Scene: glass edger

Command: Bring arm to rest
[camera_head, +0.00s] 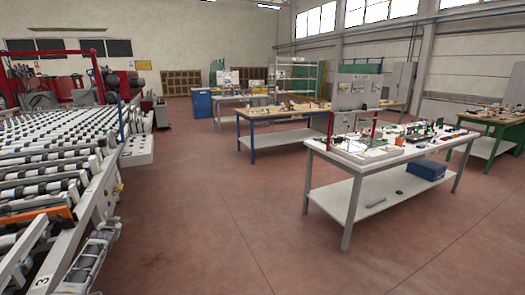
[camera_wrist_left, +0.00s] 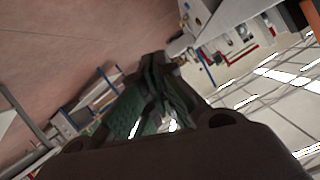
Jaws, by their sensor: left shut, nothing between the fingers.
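In the left wrist view my left gripper (camera_wrist_left: 154,64) reaches up from the bottom edge. Its two dark fingers with green inner faces come together at their tips. The gripper is shut, and I see nothing held between the tips. Behind the fingers are the reddish floor and parts of the hall, seen at a tilt. In the head view, a grey jointed part shows low at the left, beside the roller machine; its fingers cannot be made out there. My right gripper is in neither view.
A roller conveyor machine (camera_head: 60,150) fills the left side of the head view. A white worktable (camera_head: 340,160) with small tools stands at the right, a blue box (camera_head: 426,171) on its lower shelf. A wooden-topped bench (camera_head: 270,115) stands behind. The red floor (camera_head: 215,220) between is clear.

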